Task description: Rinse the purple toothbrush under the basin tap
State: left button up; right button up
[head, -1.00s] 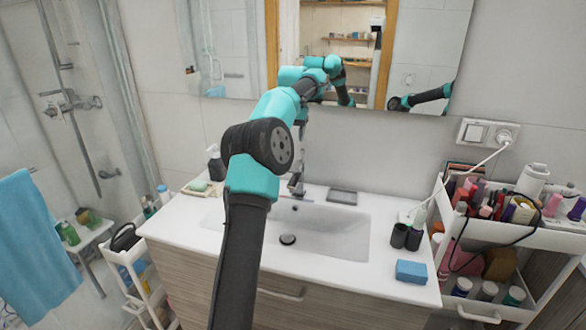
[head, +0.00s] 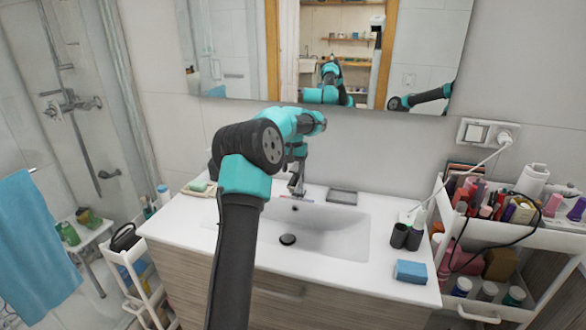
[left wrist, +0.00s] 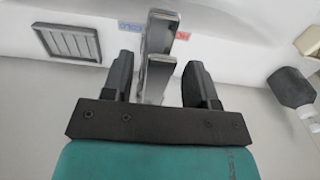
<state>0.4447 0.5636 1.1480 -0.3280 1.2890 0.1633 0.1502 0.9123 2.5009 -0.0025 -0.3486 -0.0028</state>
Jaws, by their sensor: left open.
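The chrome basin tap (head: 297,184) stands at the back of the white basin (head: 335,235). My left gripper (head: 296,152) is at the tap, seen small and partly hidden behind my own wrist in the head view. In the left wrist view, its two dark fingers (left wrist: 160,64) are open, one on each side of the tap's chrome lever (left wrist: 159,72). I cannot tell whether they touch it. Red and blue hot and cold marks show beside the tap. I cannot make out the purple toothbrush in either view. My right gripper is not directly in view.
Two black cups (head: 406,236) and a blue sponge (head: 411,271) stand on the counter right of the basin. A grey soap tray (head: 343,196) lies right of the tap. A crowded cosmetics cart (head: 500,235) is at the far right. A mirror (head: 420,50) hangs behind.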

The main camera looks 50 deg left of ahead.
pick_arm(q)
grip_shut()
dwell(0.5)
